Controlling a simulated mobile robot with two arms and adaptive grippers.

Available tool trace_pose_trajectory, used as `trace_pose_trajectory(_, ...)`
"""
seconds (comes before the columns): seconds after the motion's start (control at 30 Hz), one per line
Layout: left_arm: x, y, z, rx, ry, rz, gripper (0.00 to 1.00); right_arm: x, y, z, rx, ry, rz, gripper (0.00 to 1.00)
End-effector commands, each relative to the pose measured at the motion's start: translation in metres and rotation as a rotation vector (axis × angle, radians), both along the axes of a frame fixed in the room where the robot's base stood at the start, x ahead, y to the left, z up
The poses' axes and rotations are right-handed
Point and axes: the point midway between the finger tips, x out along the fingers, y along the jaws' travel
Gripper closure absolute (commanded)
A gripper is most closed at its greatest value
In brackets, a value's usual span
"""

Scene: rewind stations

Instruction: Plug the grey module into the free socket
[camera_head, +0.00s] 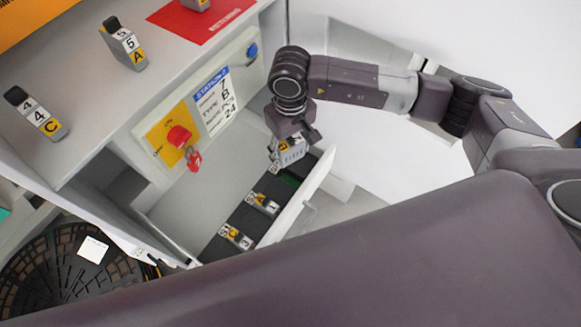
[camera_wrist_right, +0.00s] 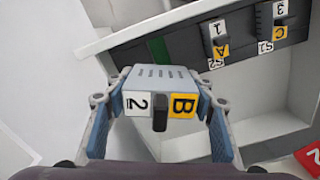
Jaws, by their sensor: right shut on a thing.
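My right gripper (camera_head: 290,140) is shut on the grey module (camera_head: 293,156), which has a white "2" label and a yellow "B" label. In the right wrist view the module (camera_wrist_right: 160,88) sits between the two fingers (camera_wrist_right: 160,112). The dark socket strip (camera_head: 229,220) lies inside the open compartment. It carries a module marked 1 A (camera_head: 262,203) by S2 and one marked 3 C (camera_head: 236,237) by S1. The free socket (camera_head: 290,178) at its far end shows green, just below the held module, partly hidden. The wrist view shows green (camera_wrist_right: 158,49) beyond the module. My left gripper is out of view.
The compartment's white front wall (camera_head: 296,205) stands close beside the strip. A panel with a yellow plate, red switch and padlock (camera_head: 194,158) is at the left. Modules 5 A (camera_head: 125,45) and 4 C (camera_head: 37,114) stand on the grey shelf (camera_head: 85,85).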

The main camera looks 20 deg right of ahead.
Motion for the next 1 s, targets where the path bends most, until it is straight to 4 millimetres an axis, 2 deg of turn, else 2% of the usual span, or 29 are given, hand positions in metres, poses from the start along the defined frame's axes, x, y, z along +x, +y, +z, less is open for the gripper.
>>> trace_pose_trajectory(0.1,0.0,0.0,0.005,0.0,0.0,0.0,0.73,-0.001,0.0,-0.028,0.0,0.004,-0.002,0.78)
trace_pose_trajectory(0.2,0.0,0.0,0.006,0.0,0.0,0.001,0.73,-0.001,0.0,-0.044,0.0,0.002,0.001,0.78)
trace_pose_trajectory(0.37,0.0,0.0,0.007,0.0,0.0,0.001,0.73,0.0,0.0,-0.057,0.001,0.0,0.0,0.78)
trace_pose_trajectory(0.6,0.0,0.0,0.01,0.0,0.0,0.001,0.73,0.0,0.001,-0.09,0.001,0.0,0.0,0.78)
trace_pose_trajectory(1.0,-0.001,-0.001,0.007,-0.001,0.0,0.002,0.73,0.0,0.0,-0.099,0.001,-0.002,0.001,0.78)
